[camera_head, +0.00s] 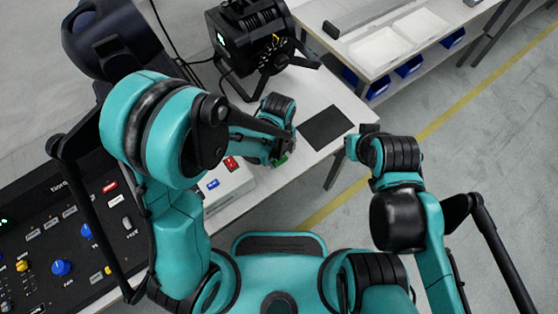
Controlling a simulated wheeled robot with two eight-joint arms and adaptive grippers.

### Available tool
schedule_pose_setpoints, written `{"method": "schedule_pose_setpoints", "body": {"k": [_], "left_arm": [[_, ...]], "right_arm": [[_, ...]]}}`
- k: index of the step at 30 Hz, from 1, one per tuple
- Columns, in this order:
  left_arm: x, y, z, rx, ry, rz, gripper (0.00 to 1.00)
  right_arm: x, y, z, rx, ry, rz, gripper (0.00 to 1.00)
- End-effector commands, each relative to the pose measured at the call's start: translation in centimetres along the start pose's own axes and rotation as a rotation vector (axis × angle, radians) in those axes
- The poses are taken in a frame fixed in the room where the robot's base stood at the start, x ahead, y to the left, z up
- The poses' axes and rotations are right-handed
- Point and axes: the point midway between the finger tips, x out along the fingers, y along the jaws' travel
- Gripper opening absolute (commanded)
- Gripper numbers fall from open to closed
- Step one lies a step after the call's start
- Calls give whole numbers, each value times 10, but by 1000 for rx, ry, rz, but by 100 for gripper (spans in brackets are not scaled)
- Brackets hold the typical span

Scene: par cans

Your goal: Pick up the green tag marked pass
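A small green piece (281,160), which looks like the green tag, shows at the tip of my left gripper (284,150). Its marking is too small to read. The gripper is low over the white table, just right of the tag tray. The fingers are mostly hidden by the wrist, so I cannot tell whether they are shut on the tag or only over it. A red tag (231,163) and a blue tag (212,184) lie on the light tray (238,183) to the left. My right gripper (358,141) is off the table's right edge; its fingers are not clear.
A dark mat (326,127) lies on the table right of my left gripper. A black stage light (248,40) stands at the back, another dark lamp (110,38) at the back left. A control console (65,235) fills the left. A side table with white trays (380,48) stands back right.

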Motion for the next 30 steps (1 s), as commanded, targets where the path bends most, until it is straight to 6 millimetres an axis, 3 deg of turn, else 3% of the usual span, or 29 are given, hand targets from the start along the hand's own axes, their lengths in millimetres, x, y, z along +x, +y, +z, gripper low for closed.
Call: {"method": "schedule_pose_setpoints", "body": {"k": [2, 8, 13, 24, 30], "left_arm": [[8, 0, 0, 0, 0, 0, 69], [6, 0, 0, -1, 0, 0, 69], [6, 0, 0, -1, 0, 0, 25], [5, 0, 0, -1, 0, 0, 24], [-14, 0, 0, -1, 0, 0, 24]], "right_arm": [[3, 0, 2, 0, 0, 0, 0], [2, 0, 1, 0, 0, 0, 0], [2, 0, 1, 0, 0, 0, 0], [1, 0, 1, 0, 0, 0, 0], [-7, 0, -5, 0, 0, 0, 0]]}}
